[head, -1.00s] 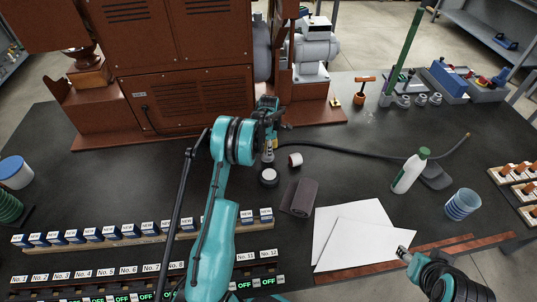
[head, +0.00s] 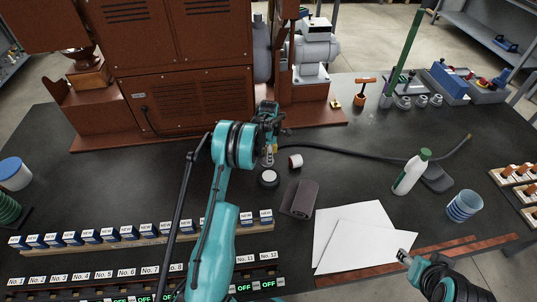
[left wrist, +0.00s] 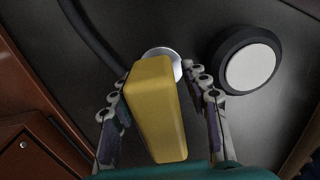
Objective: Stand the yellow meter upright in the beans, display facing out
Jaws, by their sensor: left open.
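The yellow meter (left wrist: 158,110) is a rounded yellow block in the left wrist view. It lies between the two fingers of my left gripper (left wrist: 160,92). The fingers are open, one on each side, and I cannot tell whether either touches it. Its display face does not show. In the head view my left gripper (head: 267,154) is in front of the brown machine, low over the table, and largely hides the meter. My right gripper (head: 404,257) is at the lower right, by the white sheets, away from the meter. I cannot make out the beans.
A black puck with a white top (head: 269,178) is close beside my left gripper. The brown machine (head: 190,100) stands behind. White sheets (head: 352,236) lie front right.

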